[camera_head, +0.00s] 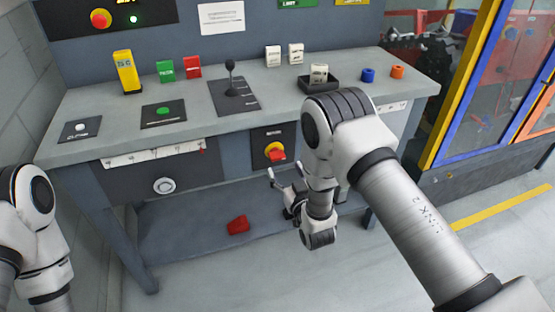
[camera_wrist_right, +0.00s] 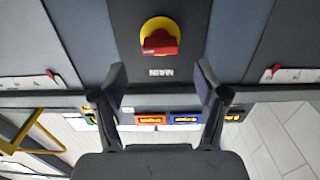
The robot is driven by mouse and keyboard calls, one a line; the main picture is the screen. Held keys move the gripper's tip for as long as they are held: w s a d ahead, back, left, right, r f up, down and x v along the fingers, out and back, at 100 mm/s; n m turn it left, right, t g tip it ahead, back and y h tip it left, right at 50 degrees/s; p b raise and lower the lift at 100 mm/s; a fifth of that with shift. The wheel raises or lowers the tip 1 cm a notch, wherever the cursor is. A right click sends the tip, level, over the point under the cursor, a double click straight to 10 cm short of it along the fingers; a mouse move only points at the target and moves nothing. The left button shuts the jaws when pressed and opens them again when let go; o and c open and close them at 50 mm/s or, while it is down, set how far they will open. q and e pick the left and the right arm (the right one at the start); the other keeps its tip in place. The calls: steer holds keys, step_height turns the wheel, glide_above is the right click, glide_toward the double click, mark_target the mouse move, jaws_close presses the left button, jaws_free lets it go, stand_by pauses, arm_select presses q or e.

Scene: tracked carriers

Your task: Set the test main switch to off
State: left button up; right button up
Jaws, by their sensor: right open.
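The main switch, a red handle on a round yellow plate (camera_head: 275,150), is on a dark panel on the bench front. In the right wrist view the switch (camera_wrist_right: 160,38) is at the top middle, with the word MAIN upside down below it. There the red handle lies roughly across the picture. My right gripper (camera_head: 284,180) is just below and in front of the switch. In the right wrist view its fingers (camera_wrist_right: 161,82) are spread and empty, with the switch beyond the tips and apart from them. My left gripper is out of view; only part of my left arm shows.
The bench top (camera_head: 120,110) holds a black lever (camera_head: 231,80), a yellow block (camera_head: 126,72), green and red blocks, white blocks, a black tray and two small rings. A red object (camera_head: 238,225) lies on the lower shelf. A blue and yellow framed enclosure (camera_head: 480,90) stands at right.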

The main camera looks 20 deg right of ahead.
mark_target(279, 160)
steer(key=w, duration=0.6)
steer(key=shift+f, duration=0.15)
steer(key=shift+w+a, duration=0.2)
steer(key=shift+w, duration=0.2)
steer(key=shift+d, duration=0.1)
steer(key=c, duration=1.2)
steer(key=shift+o, duration=0.2)
